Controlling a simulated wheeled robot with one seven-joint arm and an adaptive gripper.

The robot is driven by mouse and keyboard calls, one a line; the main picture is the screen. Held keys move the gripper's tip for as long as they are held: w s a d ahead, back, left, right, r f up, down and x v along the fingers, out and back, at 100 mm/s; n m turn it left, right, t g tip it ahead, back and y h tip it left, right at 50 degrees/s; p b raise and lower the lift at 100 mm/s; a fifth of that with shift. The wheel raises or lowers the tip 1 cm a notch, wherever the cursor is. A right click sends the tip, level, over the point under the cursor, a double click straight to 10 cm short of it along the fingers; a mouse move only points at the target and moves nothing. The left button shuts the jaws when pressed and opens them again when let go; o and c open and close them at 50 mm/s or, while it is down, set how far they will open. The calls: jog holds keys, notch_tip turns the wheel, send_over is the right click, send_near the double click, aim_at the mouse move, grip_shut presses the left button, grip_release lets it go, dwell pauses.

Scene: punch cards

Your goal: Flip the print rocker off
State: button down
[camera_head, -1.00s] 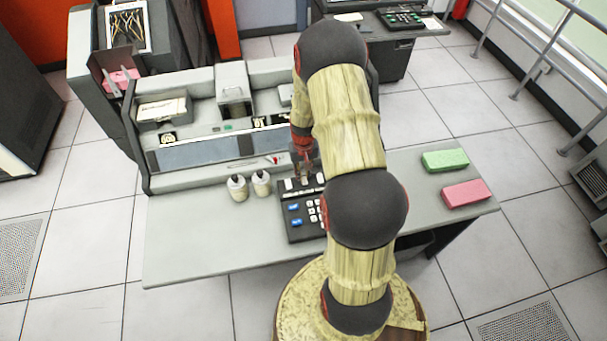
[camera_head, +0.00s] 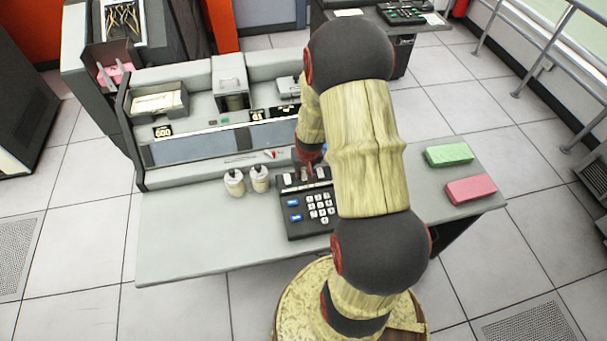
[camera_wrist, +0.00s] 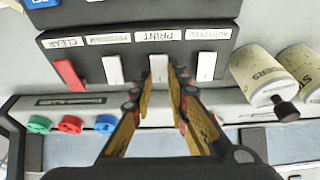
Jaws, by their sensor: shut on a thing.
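The black keypad (camera_head: 294,228) lies on the desk, its rocker row along the far edge. In the wrist view the row appears upside down: a red rocker (camera_wrist: 68,76) at CLEAR, then several white ones. The print rocker (camera_wrist: 158,68) is white and sits below the PRINT label (camera_wrist: 155,36). My gripper (camera_wrist: 159,83) has a finger on each side of this rocker and is shut on it. In the head view my gripper (camera_head: 308,170) is at the keypad's far edge, partly hidden by my arm. The rocker's tilt is hard to tell.
Two labelled pots (camera_head: 235,182) stand left of the keypad. The machine panel (camera_head: 210,147) rises behind it. A green block (camera_head: 449,155) and a pink block (camera_head: 470,190) lie on the right. The desk's front left (camera_head: 200,235) is clear.

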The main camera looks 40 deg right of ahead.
jog(key=shift+s+a+f+t+h+b, duration=0.15)
jog(key=shift+t+h+b, duration=0.3)
jog(key=shift+b, duration=2)
jog(key=shift+r+b, duration=0.2)
jog(key=shift+b, duration=0.2)
jog(key=c, duration=1.7)
grip_release()
jog(key=shift+s, duration=0.1)
jog(key=v, duration=1.2)
jog(key=shift+s+f, duration=0.1)
jog(key=shift+s, duration=0.05)
